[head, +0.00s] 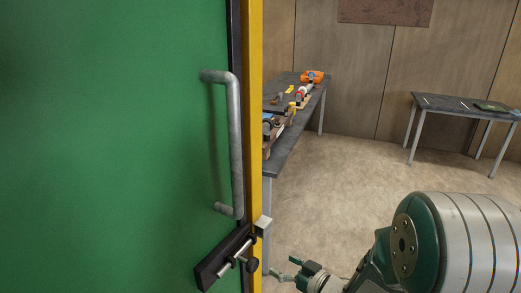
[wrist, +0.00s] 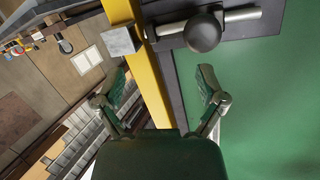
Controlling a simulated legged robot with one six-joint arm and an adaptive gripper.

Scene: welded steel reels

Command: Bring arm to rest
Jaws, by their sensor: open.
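My gripper (head: 290,270) is at the lower middle of the head view, close to the green door (head: 110,120) and just right of its latch. In the wrist view my gripper (wrist: 165,92) has its two green fingers spread wide, with nothing between them but the door's edge and yellow frame beyond. The latch (wrist: 225,27) has a dark round knob and a steel bolt on a black plate. It shows at the door's lower right in the head view (head: 232,257). The fingers appear apart from the knob. My arm comes in from the lower right.
A yellow post (head: 255,100) edges the door, with a grey block (head: 263,226) on it. A grey vertical handle (head: 236,145) is on the door. Beyond stand a dark workbench (head: 290,140) with tools and a second table (head: 450,107). Open floor (head: 345,180) lies between.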

